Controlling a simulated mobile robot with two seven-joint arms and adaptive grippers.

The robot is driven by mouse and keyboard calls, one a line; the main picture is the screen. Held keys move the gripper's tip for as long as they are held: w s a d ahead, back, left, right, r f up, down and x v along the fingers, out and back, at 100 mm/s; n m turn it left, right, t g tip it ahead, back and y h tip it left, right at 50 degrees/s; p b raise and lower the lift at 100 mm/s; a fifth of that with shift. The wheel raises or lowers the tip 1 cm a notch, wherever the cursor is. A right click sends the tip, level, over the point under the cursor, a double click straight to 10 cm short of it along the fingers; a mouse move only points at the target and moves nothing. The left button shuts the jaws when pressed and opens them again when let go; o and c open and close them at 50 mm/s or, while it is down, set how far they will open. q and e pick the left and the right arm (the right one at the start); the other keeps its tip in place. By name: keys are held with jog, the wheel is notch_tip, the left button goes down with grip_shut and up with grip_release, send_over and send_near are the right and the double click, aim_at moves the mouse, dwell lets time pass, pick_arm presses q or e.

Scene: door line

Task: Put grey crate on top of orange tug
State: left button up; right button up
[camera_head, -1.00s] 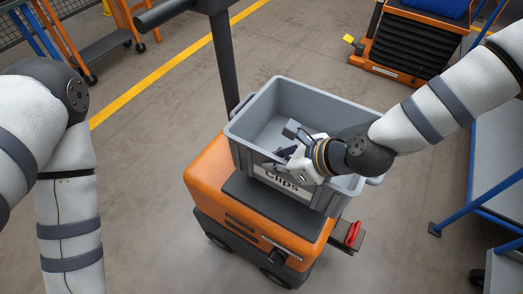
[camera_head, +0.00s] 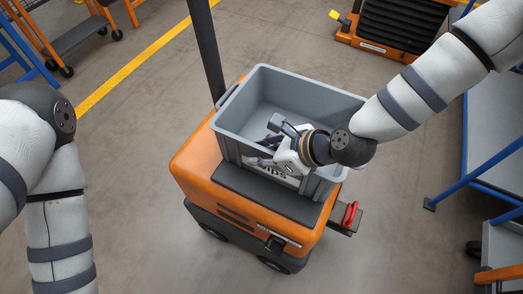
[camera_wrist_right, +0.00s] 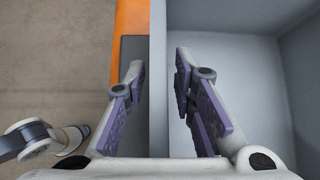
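The grey crate (camera_head: 322,100) sits upright on the dark top of the orange tug (camera_head: 192,160), beside its black mast. The crate looks empty inside, and its front label is partly hidden by my right gripper. My right gripper (camera_head: 276,138) is at the crate's front wall. In the right wrist view, the fingers of my right gripper (camera_wrist_right: 160,75) straddle the crate wall (camera_wrist_right: 158,100), one outside and one inside, with a gap on each side. My left gripper is out of view; only my left arm shows at the left.
A red handle (camera_head: 350,214) sticks out at the tug's right end. A blue-framed cart (camera_head: 492,130) stands at the right, and an orange and black unit (camera_head: 395,28) at the back. Open floor with a yellow line (camera_head: 130,72) lies at the left.

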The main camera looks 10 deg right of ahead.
jog(key=shift+r, duration=0.15)
pick_arm(q)
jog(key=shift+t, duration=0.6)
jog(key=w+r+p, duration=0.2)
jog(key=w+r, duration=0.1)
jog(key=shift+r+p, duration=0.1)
jog(key=shift+p, duration=0.2)
pick_arm(e)
jog(key=v, duration=1.2)
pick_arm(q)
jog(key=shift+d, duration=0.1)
pick_arm(e)
jog(key=shift+d, duration=0.15)
